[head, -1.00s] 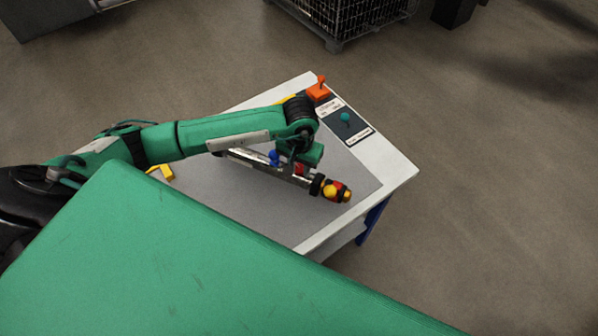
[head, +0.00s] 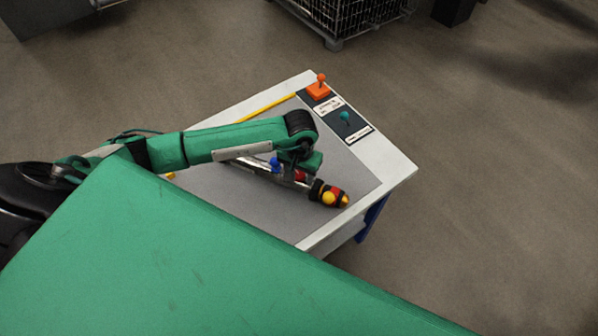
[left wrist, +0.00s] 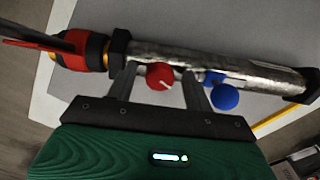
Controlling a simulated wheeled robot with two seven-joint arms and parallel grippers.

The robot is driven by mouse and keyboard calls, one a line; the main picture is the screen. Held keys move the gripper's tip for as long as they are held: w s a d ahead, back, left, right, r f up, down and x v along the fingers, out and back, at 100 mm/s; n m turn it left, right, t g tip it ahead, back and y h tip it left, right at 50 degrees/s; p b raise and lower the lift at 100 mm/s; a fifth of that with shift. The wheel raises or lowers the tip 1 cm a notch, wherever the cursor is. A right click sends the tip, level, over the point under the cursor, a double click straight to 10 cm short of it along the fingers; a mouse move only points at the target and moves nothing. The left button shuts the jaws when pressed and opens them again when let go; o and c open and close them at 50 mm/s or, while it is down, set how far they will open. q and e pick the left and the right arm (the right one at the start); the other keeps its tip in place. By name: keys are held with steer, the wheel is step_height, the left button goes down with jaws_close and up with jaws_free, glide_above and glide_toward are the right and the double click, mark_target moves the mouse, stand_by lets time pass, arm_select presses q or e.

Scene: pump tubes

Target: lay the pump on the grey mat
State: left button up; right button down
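The pump is a silver tube with a black, red and yellow end (head: 330,195), a red knob and a blue knob (head: 275,164). It lies over the grey mat (head: 230,205), slanting from upper left to lower right. It appears to rest on the mat, though the arm hides part of it. My left gripper (head: 296,174) is at the tube's middle. In the left wrist view, its fingers (left wrist: 160,84) stand apart on either side of the red knob (left wrist: 160,75), with gaps beside it, against the silver tube (left wrist: 220,72). My right gripper is not in view.
The white table (head: 385,165) has a dark panel with an orange knob block (head: 319,88) and a teal knob (head: 345,117) at the far right. A yellow strip (head: 265,107) runs along the mat's far edge. A wire crate (head: 350,15) stands on the floor behind.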

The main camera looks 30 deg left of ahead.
arm_select(q)
steer(key=shift+r, duration=0.15)
step_height(320, 180, up, 12)
steer(key=b, duration=0.3)
steer(key=shift+b, duration=0.3)
stand_by(0.3)
